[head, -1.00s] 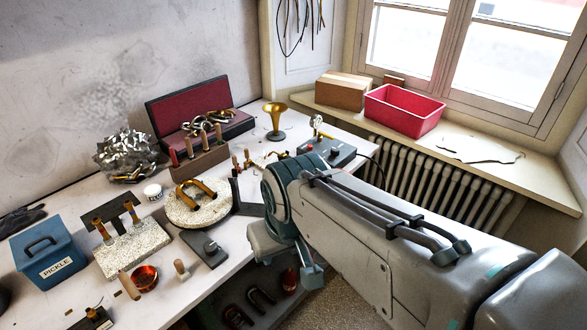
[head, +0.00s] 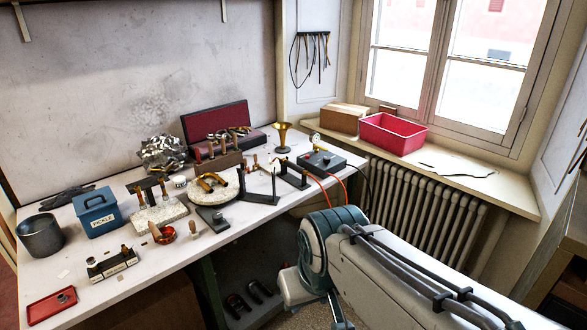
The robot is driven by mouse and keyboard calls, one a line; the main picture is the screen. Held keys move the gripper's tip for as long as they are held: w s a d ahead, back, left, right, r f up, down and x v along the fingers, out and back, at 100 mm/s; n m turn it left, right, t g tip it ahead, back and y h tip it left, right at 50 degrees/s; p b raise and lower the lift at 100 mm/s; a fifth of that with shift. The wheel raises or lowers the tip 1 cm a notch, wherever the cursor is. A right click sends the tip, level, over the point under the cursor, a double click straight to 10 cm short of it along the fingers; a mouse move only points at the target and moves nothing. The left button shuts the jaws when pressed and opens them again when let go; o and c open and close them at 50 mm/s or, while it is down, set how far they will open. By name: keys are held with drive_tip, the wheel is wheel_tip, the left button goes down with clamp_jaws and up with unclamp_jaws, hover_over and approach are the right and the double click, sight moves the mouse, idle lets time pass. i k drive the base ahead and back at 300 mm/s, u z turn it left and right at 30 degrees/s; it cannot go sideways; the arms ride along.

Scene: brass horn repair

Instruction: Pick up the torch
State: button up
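I cannot single out the torch with certainty. Two orange hoses (head: 334,178) run from a grey control box with a gauge (head: 321,163) on the right end of the bench and drop over its front edge. Dark upright brackets (head: 294,175) stand left of the hoses, with small brass and wooden-handled pieces around them, too small to identify. My arm crosses the lower right of the head view, in front of the bench and apart from the box. My gripper does not show; my own arm or the picture's lower edge hides it.
The white bench (head: 215,250) is crowded. It holds a blue pickle box (head: 97,216), a grey pot (head: 41,236), a red tray (head: 51,307), a round pale block (head: 212,193) and a brass horn bell (head: 283,135). A radiator (head: 425,205) and sill with a pink bin (head: 393,134) are right.

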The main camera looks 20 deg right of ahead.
sight(291, 165)
drive_tip(key=z, duration=0.6)
drive_tip(key=i, duration=1.7)
drive_tip(key=u, duration=1.5)
